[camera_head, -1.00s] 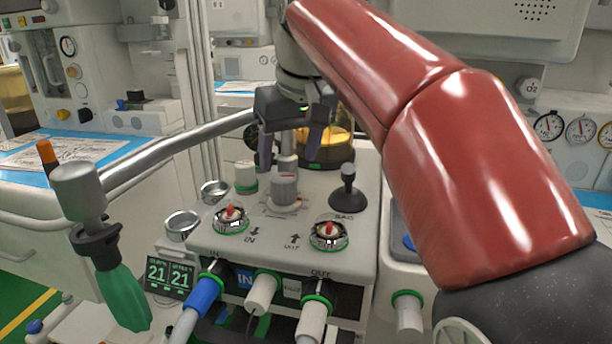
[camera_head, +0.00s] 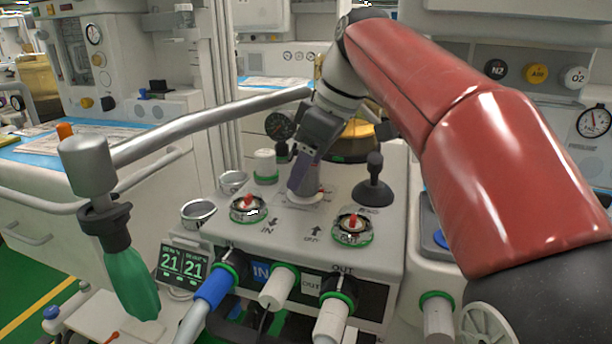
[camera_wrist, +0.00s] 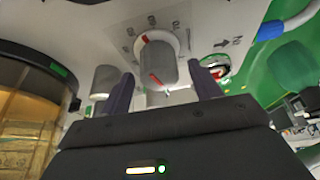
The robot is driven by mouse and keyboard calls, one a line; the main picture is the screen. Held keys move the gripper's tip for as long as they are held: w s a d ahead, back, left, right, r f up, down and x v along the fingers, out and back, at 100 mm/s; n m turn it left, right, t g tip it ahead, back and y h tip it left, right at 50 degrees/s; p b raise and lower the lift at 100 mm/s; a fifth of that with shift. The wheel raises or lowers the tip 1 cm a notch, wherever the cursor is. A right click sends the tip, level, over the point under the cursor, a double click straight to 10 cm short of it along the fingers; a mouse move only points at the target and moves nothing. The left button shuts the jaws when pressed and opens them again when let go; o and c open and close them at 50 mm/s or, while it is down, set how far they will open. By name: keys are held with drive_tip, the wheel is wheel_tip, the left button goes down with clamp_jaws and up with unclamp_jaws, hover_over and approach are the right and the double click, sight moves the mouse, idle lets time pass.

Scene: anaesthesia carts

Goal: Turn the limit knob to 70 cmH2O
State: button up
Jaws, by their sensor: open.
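The limit knob is a grey cylinder with a red mark, clearest in the wrist view (camera_wrist: 156,66). My gripper (camera_wrist: 163,78) is open, with one dark finger on each side of the knob. Gaps show between the fingers and the knob in that view. In the head view my gripper (camera_head: 303,180) is down over the middle of the panel, its fingers overlapping and hiding most of the knob.
Two red-centred valve domes (camera_head: 248,206) (camera_head: 352,226) are in front. A metal bar (camera_head: 210,125) crosses at left.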

drive_tip(key=shift+x, duration=0.75)
drive_tip(key=c, duration=1)
drive_tip(key=shift+m, duration=0.4)
drive_tip(key=m+t, duration=0.1)
drive_tip(key=m, duration=0.2)
drive_tip(key=m+t+h+p, duration=0.1)
drive_tip(key=m, duration=0.1)
drive_tip(key=shift+r+m, duration=0.1)
drive_tip(key=shift+m, duration=0.3)
drive_tip(key=m+h+p, duration=0.1)
drive_tip(key=m, duration=0.2)
drive_tip(key=m+h, duration=0.1)
drive_tip(key=m, duration=0.1)
drive_tip(key=shift+m+t+h+p, duration=0.3)
drive_tip(key=shift+m+t+p, duration=0.05)
drive_tip(key=shift+m+t, duration=0.05)
